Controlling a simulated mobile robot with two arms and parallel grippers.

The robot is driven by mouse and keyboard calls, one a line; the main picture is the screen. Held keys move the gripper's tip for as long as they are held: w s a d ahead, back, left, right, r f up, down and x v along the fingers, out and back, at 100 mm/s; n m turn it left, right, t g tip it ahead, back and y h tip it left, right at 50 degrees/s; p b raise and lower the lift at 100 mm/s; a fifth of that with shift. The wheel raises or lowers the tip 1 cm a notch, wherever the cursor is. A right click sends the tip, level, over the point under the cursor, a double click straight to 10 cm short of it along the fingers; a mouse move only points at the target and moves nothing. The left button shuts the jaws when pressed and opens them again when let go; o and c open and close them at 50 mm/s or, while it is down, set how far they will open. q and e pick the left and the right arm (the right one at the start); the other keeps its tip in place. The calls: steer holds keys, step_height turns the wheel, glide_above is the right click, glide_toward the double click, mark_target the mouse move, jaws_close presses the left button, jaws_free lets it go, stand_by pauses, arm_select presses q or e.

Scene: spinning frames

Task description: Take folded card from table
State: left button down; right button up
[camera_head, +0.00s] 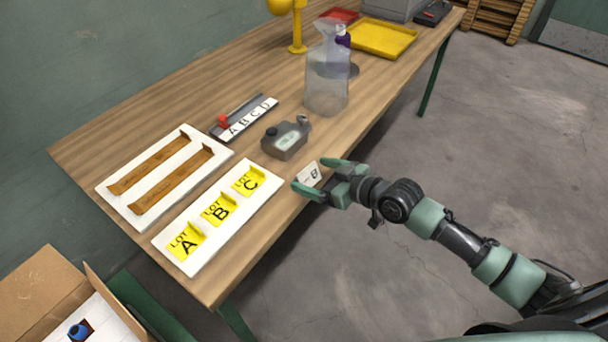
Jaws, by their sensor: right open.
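A small white folded card (307,174) with a black letter B stands at the front edge of the wooden table (217,281). My right gripper (313,178) reaches in from the right, over the edge. It is open, with one green finger on the far side of the card and the other on the near side. I cannot tell whether either finger touches the card. Part of the card's right side is hidden by the gripper. My left gripper is not in view.
A grey device (287,138) stands just behind the card. A white board (205,238) with yellow lot cards A, B, C lies to its left. A clear container (327,85) stands farther back. A cardboard box (40,290) is at the lower left. Open floor lies to the right.

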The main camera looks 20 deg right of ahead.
mark_target(309, 173)
steer(key=x, duration=0.4)
steer(key=shift+w+f, duration=0.1)
steer(key=shift+f, duration=0.1)
steer(key=c, duration=1.4)
steer(key=shift+r, duration=0.1)
